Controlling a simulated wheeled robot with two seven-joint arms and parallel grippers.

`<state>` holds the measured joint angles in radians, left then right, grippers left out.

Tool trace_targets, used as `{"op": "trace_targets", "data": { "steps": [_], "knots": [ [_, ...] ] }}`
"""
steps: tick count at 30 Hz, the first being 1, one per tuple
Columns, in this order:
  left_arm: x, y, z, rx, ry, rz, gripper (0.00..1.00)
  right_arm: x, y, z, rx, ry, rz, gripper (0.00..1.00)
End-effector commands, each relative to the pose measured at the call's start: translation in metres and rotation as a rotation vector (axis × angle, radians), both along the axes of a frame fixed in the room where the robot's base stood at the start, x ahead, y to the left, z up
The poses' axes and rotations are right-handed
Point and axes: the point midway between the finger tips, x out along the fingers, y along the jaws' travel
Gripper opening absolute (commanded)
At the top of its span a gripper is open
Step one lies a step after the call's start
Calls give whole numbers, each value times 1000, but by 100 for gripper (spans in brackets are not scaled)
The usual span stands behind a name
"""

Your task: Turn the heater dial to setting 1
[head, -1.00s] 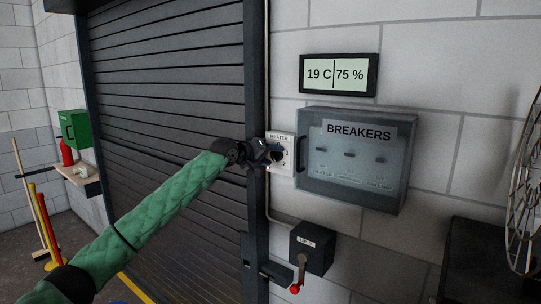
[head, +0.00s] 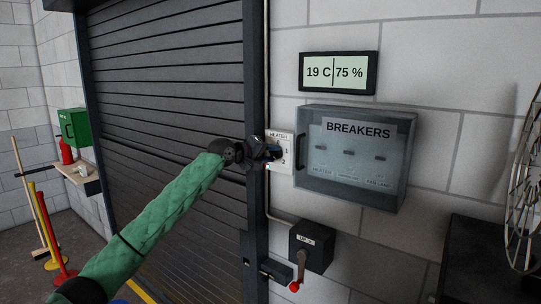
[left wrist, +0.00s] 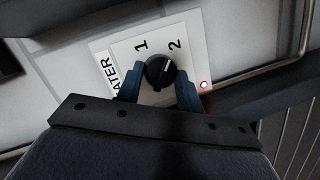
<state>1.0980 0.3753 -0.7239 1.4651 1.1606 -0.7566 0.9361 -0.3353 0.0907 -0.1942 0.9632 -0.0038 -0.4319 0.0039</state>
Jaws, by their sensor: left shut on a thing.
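The heater dial (left wrist: 160,72) is a round black knob on a white plate (left wrist: 112,54) marked HEATER, 1 and 2. In the left wrist view, its white pointer mark points up and right, nearer the 2 than the 1. My left gripper (left wrist: 159,88) has its blue fingers on both sides of the knob, shut on it. A small red light (left wrist: 203,85) glows on the plate. In the head view, my left gripper (head: 272,151) covers much of the plate (head: 287,164), and the knob is mostly hidden. My right gripper is not in view.
A breaker box (head: 356,192) with a clear cover is close to the right of the plate. A display (head: 338,73) above it reads 19 C and 75 %. Below is a black box (head: 312,247) with a red-tipped lever (head: 297,277). A roller shutter (head: 170,90) is at left.

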Motion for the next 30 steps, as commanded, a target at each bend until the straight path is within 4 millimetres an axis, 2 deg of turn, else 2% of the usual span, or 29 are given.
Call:
{"op": "trace_targets", "data": {
  "steps": [16, 30],
  "knots": [
    [2, 1, -7, -418, 307, 1, 14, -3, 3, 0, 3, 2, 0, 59],
    [2, 2, -9, -715, 524, 1, 14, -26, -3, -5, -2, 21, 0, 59]
  ]
}}
